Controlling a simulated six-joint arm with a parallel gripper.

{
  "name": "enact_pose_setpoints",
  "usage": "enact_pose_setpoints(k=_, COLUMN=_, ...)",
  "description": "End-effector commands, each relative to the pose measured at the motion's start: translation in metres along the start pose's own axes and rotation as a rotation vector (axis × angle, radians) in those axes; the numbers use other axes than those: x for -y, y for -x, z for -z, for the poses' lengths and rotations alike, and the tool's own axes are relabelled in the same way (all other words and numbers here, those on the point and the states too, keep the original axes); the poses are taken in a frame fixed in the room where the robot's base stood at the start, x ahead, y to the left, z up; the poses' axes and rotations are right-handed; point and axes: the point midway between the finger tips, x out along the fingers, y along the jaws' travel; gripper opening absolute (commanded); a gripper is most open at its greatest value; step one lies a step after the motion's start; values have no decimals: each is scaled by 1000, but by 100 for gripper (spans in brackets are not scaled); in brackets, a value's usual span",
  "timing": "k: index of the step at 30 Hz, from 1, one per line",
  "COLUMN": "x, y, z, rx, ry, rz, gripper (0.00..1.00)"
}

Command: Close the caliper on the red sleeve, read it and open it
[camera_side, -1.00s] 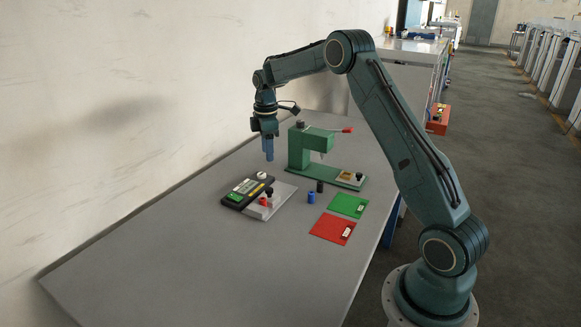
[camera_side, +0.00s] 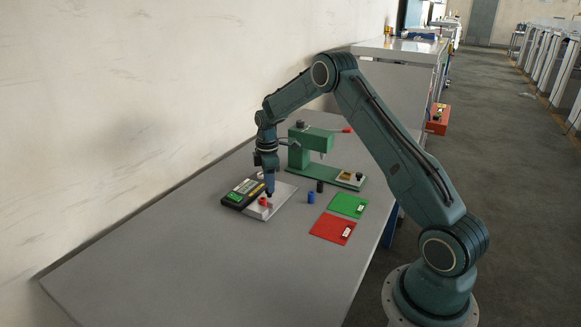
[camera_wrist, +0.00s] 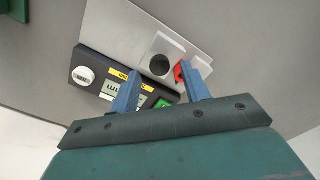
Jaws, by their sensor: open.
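The caliper's pale plate (camera_side: 283,196) lies on the table beside its black readout box (camera_side: 232,200). The red sleeve (camera_side: 263,202) sits on the plate, against a grey block. It shows in the wrist view (camera_wrist: 179,73), partly hidden by the right fingertip. A black round knob (camera_wrist: 160,65) stands on the grey block next to the sleeve. My gripper (camera_side: 269,191) is low over the plate, with its blue fingers open. In the wrist view my gripper (camera_wrist: 160,74) has one finger on each side of the knob. Whether the fingers touch anything I cannot tell.
The readout box carries a white knob (camera_wrist: 83,75), a yellow label and a green patch (camera_wrist: 162,103). A green press-like stand (camera_side: 308,150) is behind. A blue sleeve (camera_side: 311,197), a black sleeve (camera_side: 320,186), a green mat (camera_side: 347,206) and a red mat (camera_side: 332,229) lie to the right.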

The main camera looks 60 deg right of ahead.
Motion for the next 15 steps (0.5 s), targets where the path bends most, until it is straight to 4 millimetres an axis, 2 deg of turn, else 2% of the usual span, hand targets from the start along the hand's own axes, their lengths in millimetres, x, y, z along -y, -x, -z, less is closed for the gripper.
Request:
enact_pose_setpoints(k=6, x=0, y=-21, z=0, rx=0, ry=0, rz=0, gripper=46)
enact_pose_setpoints(k=15, x=0, y=-27, z=0, rx=0, ry=0, rz=-1, gripper=46)
